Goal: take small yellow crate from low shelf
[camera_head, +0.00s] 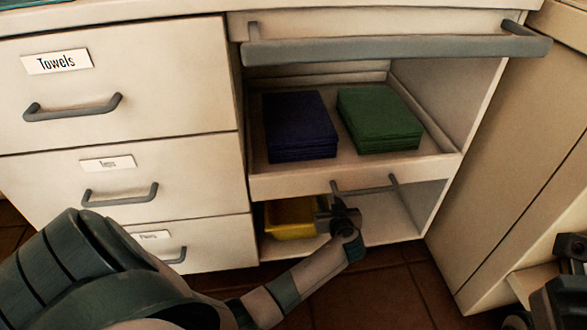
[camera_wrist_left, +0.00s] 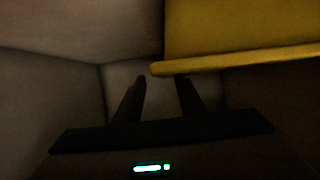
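The small yellow crate (camera_head: 290,218) sits on the low shelf (camera_head: 395,228), below the shelf with folded cloths. My left gripper (camera_head: 322,214) reaches into the low compartment at the crate's right side and hides part of it. In the left wrist view, the yellow crate (camera_wrist_left: 245,30) fills the upper right, with its rim running across. The two dark fingers of the left gripper (camera_wrist_left: 158,88) are apart with nothing between them, just below the left end of that rim. Whether a finger touches the crate cannot be told.
A pull-out tray (camera_head: 350,176) with blue cloths (camera_head: 298,125) and green cloths (camera_head: 379,120) lies just above, with its handle (camera_head: 365,187) close over my gripper. Drawers stand left and a cabinet panel (camera_head: 515,180) right. Dark parts, likely my right arm, show at lower right.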

